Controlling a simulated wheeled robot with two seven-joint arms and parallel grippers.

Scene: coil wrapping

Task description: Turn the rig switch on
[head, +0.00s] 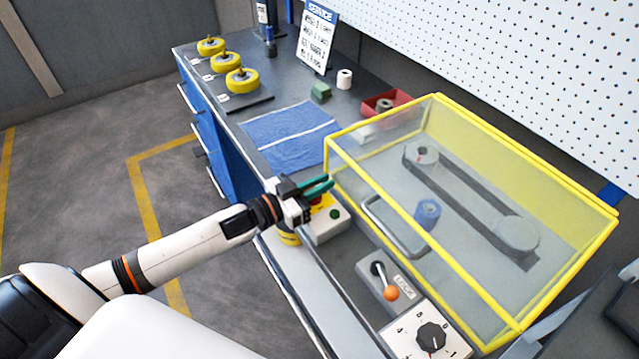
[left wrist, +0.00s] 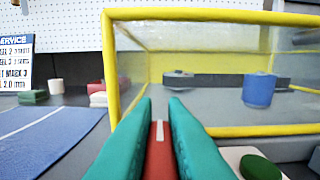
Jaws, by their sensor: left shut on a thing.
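The rig switch is a red handle with a white line, seen between my fingers in the left wrist view (left wrist: 160,158). In the head view it is mostly hidden by my left gripper, over a light grey control box (head: 329,228) with a green button (head: 335,214). The button also shows in the left wrist view (left wrist: 260,167). My left gripper (head: 319,186), with green fingers, is shut on the red handle. The white line points straight ahead between the fingers. My right gripper is not in view.
A yellow-framed clear guard (head: 434,98) covers the belt rig, just beyond my left gripper. An orange-knobbed lever (head: 391,293) and a black dial (head: 431,337) stand nearer. A blue mat (head: 290,138), green block (head: 321,92) and yellow wheels (head: 242,81) lie further back.

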